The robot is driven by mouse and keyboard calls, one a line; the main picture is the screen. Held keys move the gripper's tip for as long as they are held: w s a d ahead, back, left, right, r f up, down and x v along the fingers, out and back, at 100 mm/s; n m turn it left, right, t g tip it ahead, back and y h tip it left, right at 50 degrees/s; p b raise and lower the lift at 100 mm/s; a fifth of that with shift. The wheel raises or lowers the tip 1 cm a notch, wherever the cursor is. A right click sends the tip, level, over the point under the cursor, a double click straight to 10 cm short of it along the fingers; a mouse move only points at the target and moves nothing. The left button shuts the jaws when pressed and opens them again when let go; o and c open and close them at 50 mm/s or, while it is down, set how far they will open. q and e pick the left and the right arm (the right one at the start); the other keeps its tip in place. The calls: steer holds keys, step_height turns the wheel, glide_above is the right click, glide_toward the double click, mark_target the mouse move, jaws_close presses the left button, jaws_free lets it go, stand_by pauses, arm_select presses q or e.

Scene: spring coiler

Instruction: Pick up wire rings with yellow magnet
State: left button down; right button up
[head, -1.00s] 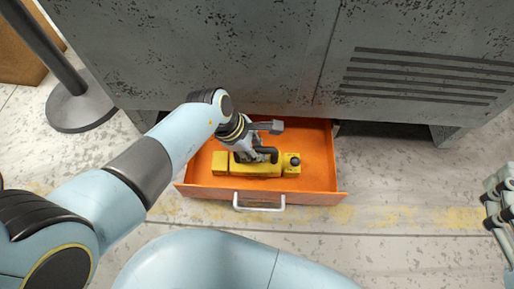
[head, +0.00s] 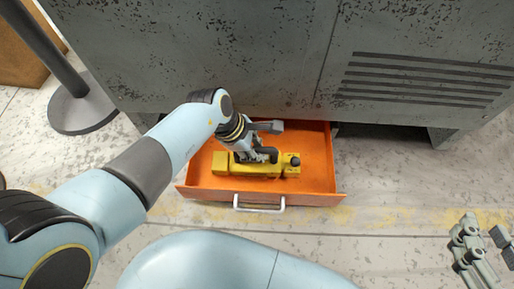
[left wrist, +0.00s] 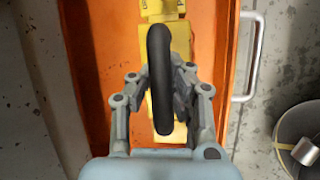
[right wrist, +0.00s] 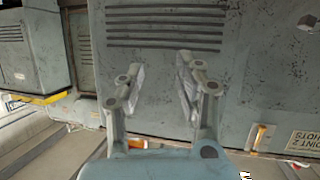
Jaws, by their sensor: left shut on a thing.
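The yellow magnet (head: 224,164) lies in the open orange drawer (head: 320,165). It is a long yellow bar with a dark knob at its right end and a black handle on top. My left gripper (head: 258,147) reaches down into the drawer and is shut on the handle. The left wrist view shows the black handle (left wrist: 160,100) between the fingers, with the yellow body (left wrist: 180,40) below. My right gripper (head: 480,242) is at the lower right in the head view, over the floor. Its fingers (right wrist: 161,72) are apart and empty. I see no wire rings.
The grey machine cabinet (head: 230,60) with vent slots stands directly behind the drawer. The drawer has a white handle (head: 259,208) on its front. A dark post on a round base (head: 82,108) stands at the left. The floor right of the drawer is clear.

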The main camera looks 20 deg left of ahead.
arm_select(q)
steer(key=shift+w+r, duration=0.1)
steer(key=shift+r, duration=0.25)
steer(key=shift+r+p, duration=0.2)
steer(key=shift+p, duration=0.2)
steer(key=shift+r+p, duration=0.3)
steer(key=shift+r, duration=0.05)
arm_select(e)
steer(key=s+f+g, duration=0.3)
steer(key=s+f, duration=0.1)
arm_select(q)
steer(key=shift+r+p, duration=0.6)
steer(key=shift+r, duration=0.05)
steer(key=shift+r+p, duration=0.8)
steer(key=shift+r, duration=0.05)
steer(key=shift+r+p, duration=0.65)
steer(key=shift+r, duration=0.05)
steer(key=shift+r+p, duration=0.3)
steer(key=shift+r, duration=0.15)
arm_select(e)
step_height(320, 180, up, 7)
steer(key=d+g, duration=0.1)
steer(key=g, duration=0.5)
steer(key=shift+m+h, duration=0.3)
steer(key=shift+h, duration=0.1)
steer(key=shift+f, duration=0.15)
